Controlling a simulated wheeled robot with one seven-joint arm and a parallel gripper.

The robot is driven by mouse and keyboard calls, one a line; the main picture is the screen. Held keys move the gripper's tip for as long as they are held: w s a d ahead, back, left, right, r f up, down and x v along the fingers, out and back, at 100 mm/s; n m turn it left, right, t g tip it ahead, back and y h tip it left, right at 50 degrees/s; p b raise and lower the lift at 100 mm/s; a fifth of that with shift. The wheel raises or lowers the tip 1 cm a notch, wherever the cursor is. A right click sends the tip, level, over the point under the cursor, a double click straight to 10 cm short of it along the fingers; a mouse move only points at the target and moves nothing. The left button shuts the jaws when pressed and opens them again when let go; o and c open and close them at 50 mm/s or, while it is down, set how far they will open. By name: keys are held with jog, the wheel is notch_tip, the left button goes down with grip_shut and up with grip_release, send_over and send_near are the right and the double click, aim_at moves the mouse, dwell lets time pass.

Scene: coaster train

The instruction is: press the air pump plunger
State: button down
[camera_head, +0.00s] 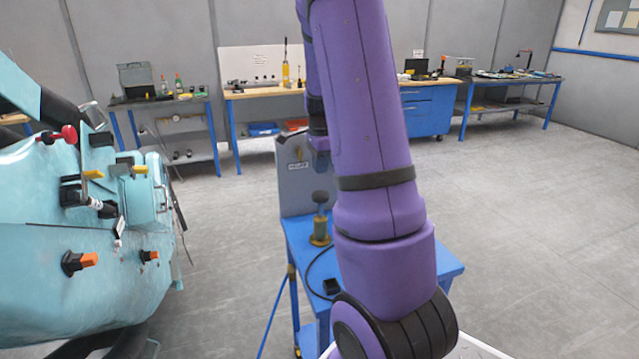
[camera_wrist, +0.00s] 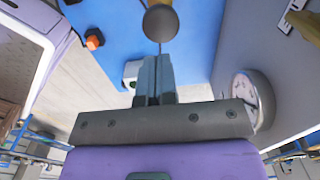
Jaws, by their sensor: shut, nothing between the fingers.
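The air pump (camera_head: 321,230) stands on a small blue cart. It has a brassy base and a thin rod topped by a dark round plunger knob (camera_head: 320,197). My gripper (camera_wrist: 153,62) is shut and empty.
The blue cart (camera_head: 440,270) has an upright grey panel (camera_head: 292,185) behind the pump. A round gauge (camera_wrist: 245,98) shows at right in the wrist view. A teal coaster car (camera_head: 80,230) stands at left. Workbenches line the back wall. The floor at right is clear.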

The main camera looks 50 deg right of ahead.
jog(key=shift+r, duration=1.1)
